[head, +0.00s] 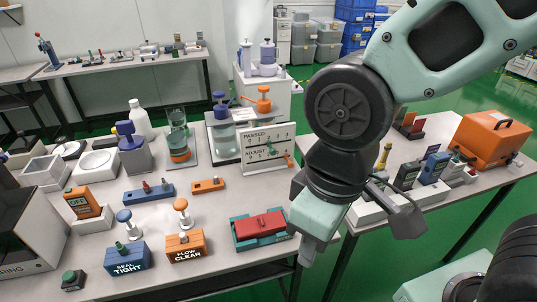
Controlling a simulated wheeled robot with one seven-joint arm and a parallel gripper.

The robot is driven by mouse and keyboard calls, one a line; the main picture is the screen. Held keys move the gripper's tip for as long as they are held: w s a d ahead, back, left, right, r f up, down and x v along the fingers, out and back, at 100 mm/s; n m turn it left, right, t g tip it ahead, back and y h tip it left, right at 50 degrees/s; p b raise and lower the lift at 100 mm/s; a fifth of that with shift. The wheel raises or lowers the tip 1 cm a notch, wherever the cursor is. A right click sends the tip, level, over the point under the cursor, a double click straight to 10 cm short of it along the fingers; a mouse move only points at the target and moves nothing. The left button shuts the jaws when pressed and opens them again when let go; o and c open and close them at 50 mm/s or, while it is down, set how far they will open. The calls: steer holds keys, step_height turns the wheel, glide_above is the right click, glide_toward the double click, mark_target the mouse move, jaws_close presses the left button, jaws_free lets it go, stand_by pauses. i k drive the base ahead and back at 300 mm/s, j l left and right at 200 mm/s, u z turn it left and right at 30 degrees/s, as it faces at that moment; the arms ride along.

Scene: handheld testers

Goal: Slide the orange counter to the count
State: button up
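A white board (256,164) marked PASSED and ADJUST stands upright near the right edge of the left table. The orange counter (289,161) sits at the right end of its lower, ADJUST row. A green counter is on the upper, PASSED row. The small scale marks are too fine to read.
A red block in a teal tray (236,242) lies in front of the board. Orange and blue blocks stand at the front left. A second table at right holds testers and an orange case (491,139).

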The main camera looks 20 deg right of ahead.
mark_target(290, 163)
steer(key=l+u, duration=0.2)
steer(key=u, duration=0.2)
steer(key=l+u, duration=0.15)
steer(key=u, duration=0.2)
steer(key=k+l+u, duration=0.1)
steer(key=u, duration=0.3)
steer(key=l+u, duration=0.2)
steer(key=u, duration=0.15)
steer(key=k, duration=0.05)
